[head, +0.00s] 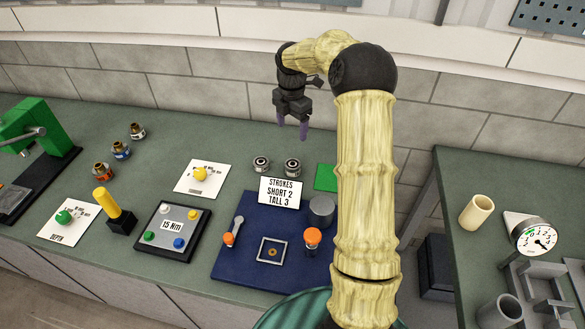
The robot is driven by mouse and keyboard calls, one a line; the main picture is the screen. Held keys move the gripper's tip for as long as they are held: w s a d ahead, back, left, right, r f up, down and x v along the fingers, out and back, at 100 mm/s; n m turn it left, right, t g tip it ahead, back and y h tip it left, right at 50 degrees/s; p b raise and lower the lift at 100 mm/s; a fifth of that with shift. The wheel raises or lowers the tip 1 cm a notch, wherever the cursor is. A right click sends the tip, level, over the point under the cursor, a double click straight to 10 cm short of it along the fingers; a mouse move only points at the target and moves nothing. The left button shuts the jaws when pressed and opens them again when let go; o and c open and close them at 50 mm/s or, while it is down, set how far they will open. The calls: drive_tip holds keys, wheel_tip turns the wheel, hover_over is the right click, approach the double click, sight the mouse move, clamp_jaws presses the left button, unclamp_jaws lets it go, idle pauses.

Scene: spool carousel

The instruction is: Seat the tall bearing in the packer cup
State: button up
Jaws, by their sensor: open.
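Two metal ring-shaped bearings, a left one (262,164) and a right one (292,167), stand side by side on the green bench behind the sign. At this size I cannot tell surely which is taller. A grey cylinder (321,209) and an orange-topped device (312,238) stand on the right part of a blue mat (235,262). I cannot tell which of these holds the packer cup. My gripper (292,128) is open and empty, its purple fingers pointing down. In the picture it appears above the bearings, apart from them.
A sign (281,192) reads "STROKES SHORT 2 TALL 3". A square frame (272,252) and an orange-ended tool (233,231) lie on the mat. A "15 Nm" panel (171,229) is left. The right bench holds a gauge (535,236) and cream cup (476,212). My arm hides some bench.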

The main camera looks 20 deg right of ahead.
drive_tip(key=p, duration=0.2)
hover_over(292, 164)
wheel_tip(292, 164, down, 12)
drive_tip(key=shift+s+r, duration=0.15)
drive_tip(key=shift+r, duration=0.05)
drive_tip(key=shift+w+d+f+p, duration=0.1)
drive_tip(key=shift+f+p, duration=0.65)
drive_tip(key=shift+f, duration=0.55)
drive_tip(key=shift+w+f+p, duration=0.1)
drive_tip(key=shift+f+p, duration=0.6)
drive_tip(key=shift+f, duration=0.6)
drive_tip(key=c, duration=1.3)
